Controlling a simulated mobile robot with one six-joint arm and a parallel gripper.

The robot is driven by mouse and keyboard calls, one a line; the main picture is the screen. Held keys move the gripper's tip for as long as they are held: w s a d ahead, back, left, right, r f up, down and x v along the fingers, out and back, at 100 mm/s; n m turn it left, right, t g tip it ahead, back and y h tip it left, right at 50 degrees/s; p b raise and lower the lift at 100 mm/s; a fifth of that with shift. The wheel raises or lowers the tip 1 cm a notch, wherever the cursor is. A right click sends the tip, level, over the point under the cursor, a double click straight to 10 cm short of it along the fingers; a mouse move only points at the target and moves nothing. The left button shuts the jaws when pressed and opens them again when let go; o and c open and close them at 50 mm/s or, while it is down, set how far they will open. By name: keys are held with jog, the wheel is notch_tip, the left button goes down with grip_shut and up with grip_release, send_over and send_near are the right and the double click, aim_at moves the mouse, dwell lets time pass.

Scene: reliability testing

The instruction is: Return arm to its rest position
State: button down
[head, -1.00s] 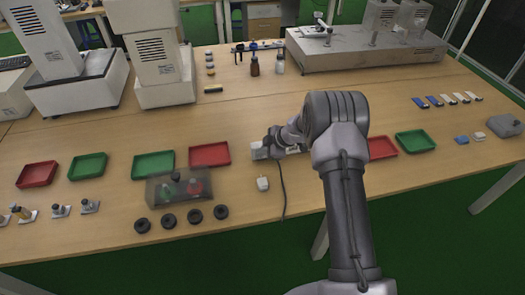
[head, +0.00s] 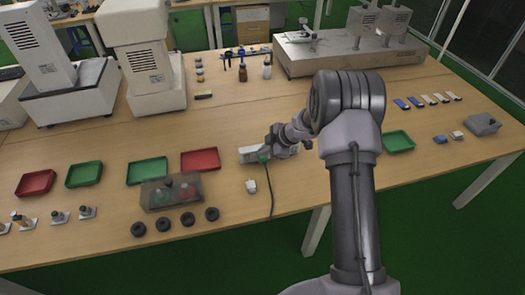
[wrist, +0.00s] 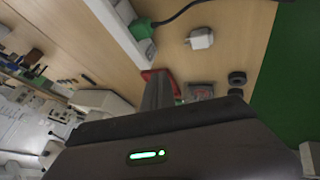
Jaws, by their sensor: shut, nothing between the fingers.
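My arm reaches over the table from the lower right in the head view. My gripper (head: 271,142) is at its far end, just above a white power strip (head: 247,155). The gripper is shut and empty. A green plug (head: 263,155) with a dark cable is at the strip, just below the gripper. In the wrist view, the closed fingers (wrist: 158,78) point towards the table, apart from the strip (wrist: 118,30) and the green plug (wrist: 142,29). My arm hides part of the strip.
A white adapter (head: 251,186) lies in front of the strip. A red tray (head: 200,159) and a clear box (head: 171,192) are to the left. A green tray (head: 398,141) is right of my arm. Tall white instruments (head: 150,65) stand at the back left.

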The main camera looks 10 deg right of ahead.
jog(key=w+d+r+m+t+h+b, duration=0.1)
jog(key=d+r+m+t+h, duration=0.15)
jog(key=r, duration=0.65)
jog(key=w+d+r+m+t+h+b, duration=0.15)
jog(key=r+m, duration=0.25)
jog(key=r, duration=0.4)
jog(key=s+d+r+m+t+h+b, duration=0.1)
jog(key=s+d+r+m+h, duration=0.1)
jog(key=s+r+m, duration=0.4)
jog(key=s+a+r+m+g+b, duration=0.1)
jog(key=s+a+m+g, duration=0.15)
jog(key=s, duration=0.95)
jog(key=s+a+r+m+g+b, duration=0.1)
jog(key=s+a+m+b, duration=0.2)
jog(key=s, duration=0.9)
jog(key=s+a+f+m+g+y, duration=0.1)
jog(key=s+a+f+m+y, duration=0.1)
jog(key=s+a, duration=0.5)
jog(key=s+f+y, duration=0.1)
jog(key=s, duration=0.2)
jog(key=shift+s+a+f+m, duration=0.15)
jog(key=shift+a+f+m, duration=0.05)
jog(key=shift+a+m, duration=0.2)
